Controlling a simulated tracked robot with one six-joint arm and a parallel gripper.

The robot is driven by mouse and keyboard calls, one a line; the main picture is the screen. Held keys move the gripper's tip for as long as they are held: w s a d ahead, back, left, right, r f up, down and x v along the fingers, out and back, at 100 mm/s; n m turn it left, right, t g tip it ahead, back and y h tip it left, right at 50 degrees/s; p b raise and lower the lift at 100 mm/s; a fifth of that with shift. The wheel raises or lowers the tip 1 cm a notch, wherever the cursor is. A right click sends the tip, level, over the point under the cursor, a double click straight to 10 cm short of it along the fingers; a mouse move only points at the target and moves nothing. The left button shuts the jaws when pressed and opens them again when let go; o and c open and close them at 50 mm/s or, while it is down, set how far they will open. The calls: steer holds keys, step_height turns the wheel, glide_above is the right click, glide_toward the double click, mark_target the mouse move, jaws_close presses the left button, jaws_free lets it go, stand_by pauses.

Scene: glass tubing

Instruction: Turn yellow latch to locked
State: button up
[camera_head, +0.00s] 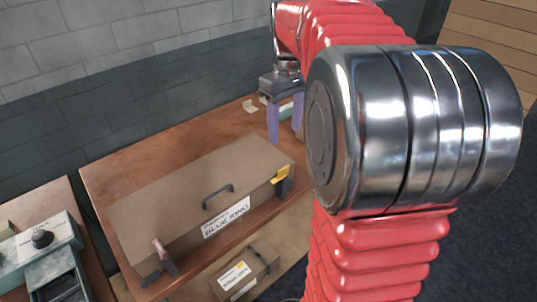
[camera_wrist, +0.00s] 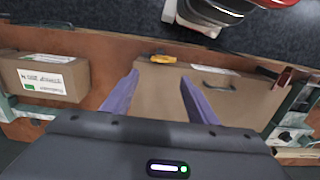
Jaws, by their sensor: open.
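The yellow latch (camera_head: 281,174) sits at the top front edge of a long brown case (camera_head: 170,185), near its right end, above a dark catch plate. In the wrist view the yellow latch (camera_wrist: 163,59) lies crosswise beyond the fingertips, on the far edge of the case (camera_wrist: 155,95). My gripper (camera_head: 285,125) hangs with its purple fingers down, by the back of the case's right end. In the wrist view my gripper (camera_wrist: 159,77) is open and empty, apart from the latch. A red latch (camera_head: 161,248) stands upright at the case's left end.
A black handle (camera_head: 217,195) and a white label (camera_head: 227,217) are on the case. A smaller brown box (camera_head: 245,274) sits lower in front. A grey-green device (camera_head: 45,250) stands at left. In the wrist view another labelled box (camera_wrist: 45,78) is at left.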

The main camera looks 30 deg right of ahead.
mark_target(280, 174)
steer(key=shift+f, duration=0.1)
stand_by(0.3)
step_height(280, 174, down, 14)
steer(key=shift+r, duration=0.2)
stand_by(0.5)
steer(key=c, duration=1.1)
